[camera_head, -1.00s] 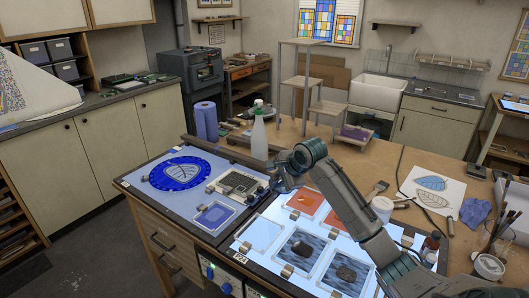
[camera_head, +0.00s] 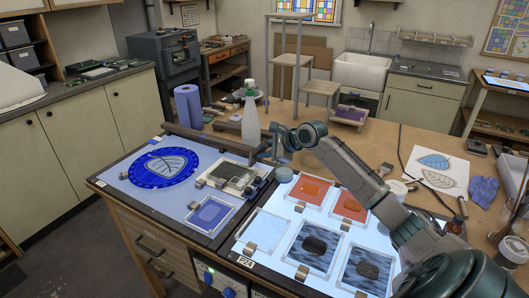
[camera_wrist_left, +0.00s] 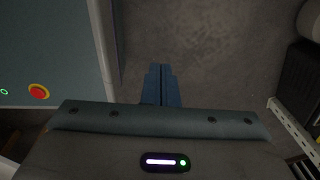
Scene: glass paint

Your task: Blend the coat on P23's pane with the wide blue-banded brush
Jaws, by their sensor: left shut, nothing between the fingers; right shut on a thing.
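My right gripper (camera_head: 264,157) is small at the end of the right arm, raised over the back of the worktop between the two light panels. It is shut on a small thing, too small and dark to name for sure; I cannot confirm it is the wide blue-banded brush. A pane with a blue coat (camera_head: 210,214) lies clipped on the left panel. On the right panel lie a clear pale pane (camera_head: 266,231), dark streaked panes (camera_head: 308,258) and orange panes (camera_head: 310,189). The label P24 shows at the front edge; I cannot read P23. In the left wrist view my left gripper (camera_wrist_left: 161,86) is shut and empty above the floor.
Leaf drawings (camera_head: 437,172) and a blue glove (camera_head: 484,190) lie at right. A stepped wooden stand (camera_head: 291,75) is behind.

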